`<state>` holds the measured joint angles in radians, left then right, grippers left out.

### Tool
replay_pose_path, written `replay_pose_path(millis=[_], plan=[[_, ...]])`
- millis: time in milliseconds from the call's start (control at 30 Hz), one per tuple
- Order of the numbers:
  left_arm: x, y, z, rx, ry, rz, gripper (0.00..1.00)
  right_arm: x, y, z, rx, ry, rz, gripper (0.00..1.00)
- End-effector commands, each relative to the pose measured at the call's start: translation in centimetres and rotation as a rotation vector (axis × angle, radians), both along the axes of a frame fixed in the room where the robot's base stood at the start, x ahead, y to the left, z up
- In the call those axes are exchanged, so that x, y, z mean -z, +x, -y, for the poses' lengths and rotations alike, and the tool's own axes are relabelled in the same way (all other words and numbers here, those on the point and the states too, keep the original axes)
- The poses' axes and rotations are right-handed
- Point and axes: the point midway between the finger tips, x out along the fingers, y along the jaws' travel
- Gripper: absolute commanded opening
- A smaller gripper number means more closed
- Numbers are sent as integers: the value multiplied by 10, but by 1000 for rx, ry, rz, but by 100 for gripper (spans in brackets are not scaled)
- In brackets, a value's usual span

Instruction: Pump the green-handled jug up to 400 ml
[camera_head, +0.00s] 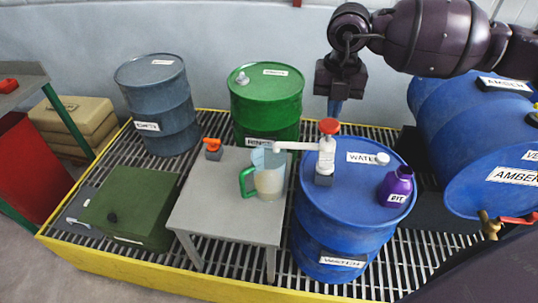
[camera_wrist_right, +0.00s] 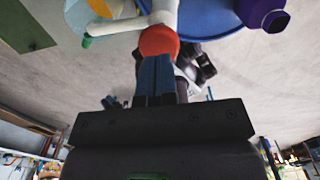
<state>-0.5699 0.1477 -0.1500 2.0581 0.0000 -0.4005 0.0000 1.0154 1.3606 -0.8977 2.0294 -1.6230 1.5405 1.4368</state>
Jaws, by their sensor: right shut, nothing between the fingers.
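The clear jug (camera_head: 268,183) with the green handle stands on the grey table, its handle to the left. It seems to hold some pale liquid; its level marks are too small to read. The white hand pump (camera_head: 325,155) stands on the blue WATER drum (camera_head: 335,215), with its spout reaching left over the jug's mouth. The pump's red knob (camera_head: 329,126) also shows in the right wrist view (camera_wrist_right: 159,40). My right gripper (camera_head: 335,112) is shut and empty, pointing down at the knob; I cannot tell whether its blue fingertips (camera_wrist_right: 155,62) touch it. My left gripper is not in view.
A purple bottle (camera_head: 397,187) and a white cap (camera_head: 383,159) are on the drum top. An orange-handled item (camera_head: 212,148) is at the table's back. Green (camera_head: 267,100) and grey-blue (camera_head: 157,105) drums stand behind. Lying AMBER drums (camera_head: 480,150) are at right, a green box (camera_head: 130,207) at left.

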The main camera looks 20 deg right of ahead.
Motion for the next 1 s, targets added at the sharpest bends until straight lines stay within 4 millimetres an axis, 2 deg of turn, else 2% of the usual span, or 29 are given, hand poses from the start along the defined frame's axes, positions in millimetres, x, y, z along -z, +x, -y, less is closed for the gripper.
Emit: replay_pose_path(millis=[367,1000], plan=[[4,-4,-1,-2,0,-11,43,1,0,0,0,0,0,0],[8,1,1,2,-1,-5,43,21,0,0,1,0,-1,0]])
